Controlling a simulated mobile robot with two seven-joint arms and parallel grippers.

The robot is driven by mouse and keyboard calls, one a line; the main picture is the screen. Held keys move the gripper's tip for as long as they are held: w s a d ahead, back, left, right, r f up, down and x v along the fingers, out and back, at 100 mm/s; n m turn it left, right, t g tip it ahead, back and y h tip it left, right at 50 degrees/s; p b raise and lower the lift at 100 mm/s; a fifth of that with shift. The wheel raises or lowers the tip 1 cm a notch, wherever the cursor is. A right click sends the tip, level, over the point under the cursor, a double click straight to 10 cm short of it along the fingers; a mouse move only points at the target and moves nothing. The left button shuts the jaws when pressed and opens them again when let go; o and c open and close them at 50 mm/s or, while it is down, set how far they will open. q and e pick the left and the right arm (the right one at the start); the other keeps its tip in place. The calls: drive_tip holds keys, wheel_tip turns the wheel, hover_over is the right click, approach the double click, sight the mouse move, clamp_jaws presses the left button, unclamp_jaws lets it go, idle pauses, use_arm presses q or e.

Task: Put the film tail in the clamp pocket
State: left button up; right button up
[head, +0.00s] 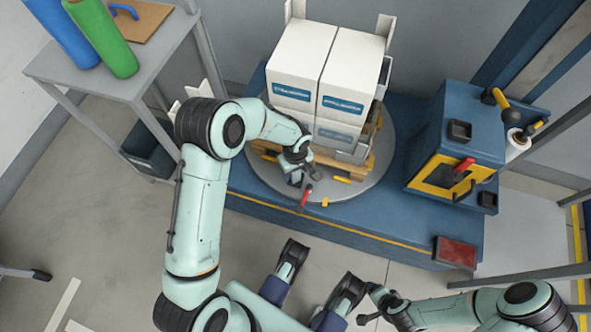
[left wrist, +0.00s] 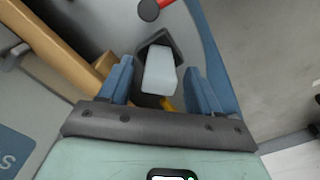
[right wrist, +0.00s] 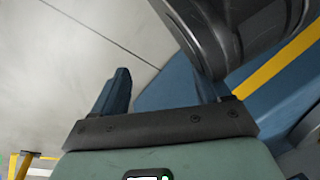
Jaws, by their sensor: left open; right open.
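In the left wrist view, a pale strip that looks like the film tail (left wrist: 160,70) lies between the fingers of my left gripper (left wrist: 163,82). A dark angular holder that looks like the clamp pocket (left wrist: 158,41) shows around the strip's upper end. I cannot tell whether the strip is inside it or over it. The left gripper is open, with a gap on each side of the strip. In the head view, the left gripper (head: 295,177) is over the turntable's front, beside a red-handled lever (head: 305,197). My right gripper (right wrist: 162,92) is open and empty.
White boxes (head: 300,60) are stacked on a wooden pallet on the round grey turntable (head: 258,184). A blue machine (head: 455,145) with a yellow-framed window stands at the right. A grey table (head: 150,60) with blue and green rolls is at the left.

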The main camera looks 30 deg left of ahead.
use_arm(q)
wheel_tip(320, 180, up, 6)
drive_tip(key=shift+p, duration=0.75)
wheel_tip(320, 180, up, 4)
drive_tip(key=shift+r+p, duration=0.25)
drive_tip(key=shift+p, duration=0.3)
drive_tip(key=shift+r, duration=0.7)
use_arm(e)
drive_tip(key=shift+t, duration=0.4)
drive_tip(key=r, duration=0.1)
drive_tip(key=w+a+r, duration=0.1)
drive_tip(key=r, duration=0.1)
drive_tip(key=w+r, duration=0.1)
drive_tip(key=shift+a+r, duration=0.3)
drive_tip(key=shift+r, duration=0.1)
